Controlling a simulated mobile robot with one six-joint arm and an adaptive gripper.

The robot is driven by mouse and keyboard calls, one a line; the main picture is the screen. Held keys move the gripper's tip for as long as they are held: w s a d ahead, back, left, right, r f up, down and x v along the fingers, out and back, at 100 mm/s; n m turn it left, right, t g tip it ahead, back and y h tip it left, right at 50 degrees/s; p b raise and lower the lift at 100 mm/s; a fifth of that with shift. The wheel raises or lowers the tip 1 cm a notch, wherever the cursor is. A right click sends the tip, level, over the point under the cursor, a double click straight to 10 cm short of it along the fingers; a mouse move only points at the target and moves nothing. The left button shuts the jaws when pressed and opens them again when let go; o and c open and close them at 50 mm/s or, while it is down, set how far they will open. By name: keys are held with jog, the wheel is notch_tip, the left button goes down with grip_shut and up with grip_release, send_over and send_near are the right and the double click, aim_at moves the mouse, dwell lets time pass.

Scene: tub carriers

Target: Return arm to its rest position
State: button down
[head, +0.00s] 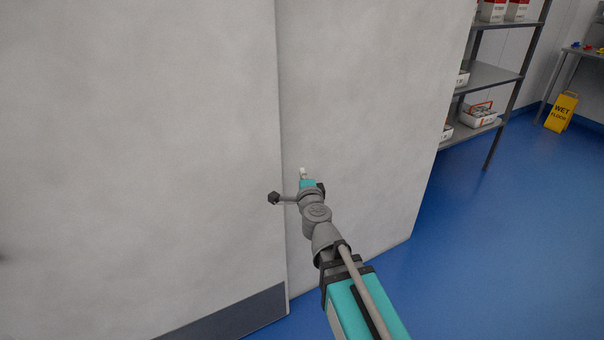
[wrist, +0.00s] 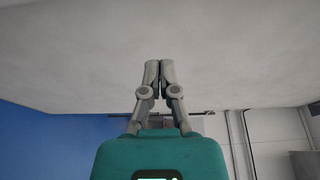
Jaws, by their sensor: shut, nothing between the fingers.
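My gripper (head: 303,173) shows small in the head view, at the far end of my arm, in front of a pale grey wall (head: 360,80). The wrist view shows the gripper (wrist: 159,64) from behind, with its two grey fingers together and nothing between them. The pale wall surface fills the upper part of the wrist view beyond the fingertips. I cannot tell whether the fingertips touch it. My arm reaches out from the lower right of the head view toward the wall.
A pale panel with a dark strip (head: 225,318) at its foot stands close on the left. A metal shelf rack (head: 490,75) with several white boxes is at the upper right. A yellow wet floor sign (head: 562,112) stands beyond it. The blue floor (head: 500,240) is clear on the right.

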dwell(0.4)
jog(key=s+d+f+n+g+h, duration=0.1)
jog(key=s+d+f+n+g, duration=0.55)
jog(key=d+f+n, duration=0.2)
jog(key=s+d+f+n+g+h, duration=0.1)
jog(key=s+d+f+n+g, duration=0.55)
jog(key=f+g, duration=0.2)
jog(key=s+d+g+h, duration=0.2)
jog(key=s+d, duration=0.2)
jog(key=d, duration=0.3)
notch_tip(320, 180, up, 14)
jog(key=p, duration=1.5)
jog(key=shift+s+p, duration=0.2)
jog(key=shift+p, duration=0.15)
jog(key=shift+d, duration=0.1)
